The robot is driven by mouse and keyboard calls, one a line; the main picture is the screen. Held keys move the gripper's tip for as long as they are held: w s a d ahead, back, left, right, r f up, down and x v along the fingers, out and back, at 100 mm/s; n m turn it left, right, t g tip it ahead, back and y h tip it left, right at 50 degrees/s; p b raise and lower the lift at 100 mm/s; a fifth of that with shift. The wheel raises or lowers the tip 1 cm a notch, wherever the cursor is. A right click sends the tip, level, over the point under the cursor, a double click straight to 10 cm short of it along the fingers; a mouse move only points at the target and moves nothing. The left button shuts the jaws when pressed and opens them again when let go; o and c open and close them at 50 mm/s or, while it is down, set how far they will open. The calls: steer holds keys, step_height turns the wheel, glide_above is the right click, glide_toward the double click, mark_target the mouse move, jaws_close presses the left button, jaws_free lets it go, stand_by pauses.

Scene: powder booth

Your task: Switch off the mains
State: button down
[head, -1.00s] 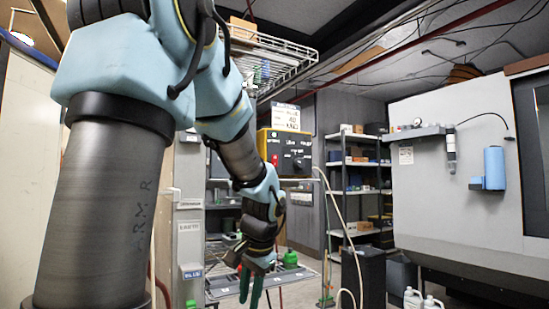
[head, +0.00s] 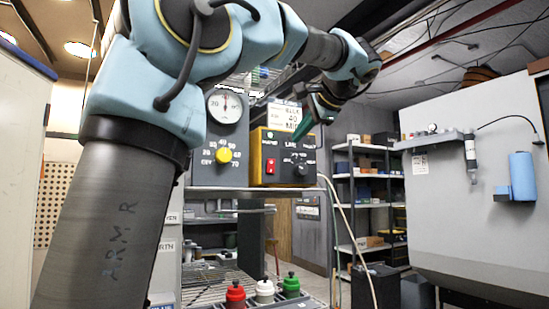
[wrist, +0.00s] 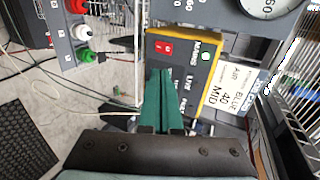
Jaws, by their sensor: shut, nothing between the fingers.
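A yellow-framed dark control box (head: 257,150) stands on a shelf in the head view, with a red rocker switch (head: 270,166), a black knob (head: 301,169) and a small green lamp (head: 270,138). My gripper (head: 304,127) is raised at the box's upper right, its green fingers shut and empty. In the wrist view the fingers (wrist: 160,73) point at the box (wrist: 186,35), with the red switch (wrist: 164,47) just beyond their tips. A gap to the switch shows in the head view. I cannot tell which way the rocker is set.
A grey panel with a gauge (head: 225,106) and yellow knob (head: 224,155) stands left of the box. A card (head: 284,116) stands above it. Red, white and green-capped bottles (head: 264,291) are below. A pale hose (head: 343,215) hangs right of the box.

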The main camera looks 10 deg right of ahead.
steer(key=p, duration=0.2)
glide_toward(270, 160)
step_height(270, 160, down, 4)
steer(key=w, duration=0.2)
steer(key=shift+w+a+r+p, duration=0.25)
steer(key=shift+w+a, duration=0.1)
steer(key=shift+w, duration=0.25)
steer(key=shift+w+a+r+p, duration=0.25)
steer(key=shift+w+a, duration=0.1)
steer(key=shift+w, duration=0.25)
steer(key=shift+w+a, duration=0.15)
steer(key=shift+w, duration=0.4)
steer(key=p, duration=0.2)
steer(key=shift+w+a+r+p, duration=0.1)
steer(key=shift+w+r+p, duration=0.2)
steer(key=shift+r, duration=0.05)
steer(key=shift+f+b, duration=0.3)
steer(key=shift+f, duration=0.05)
steer(key=shift+r, duration=0.1)
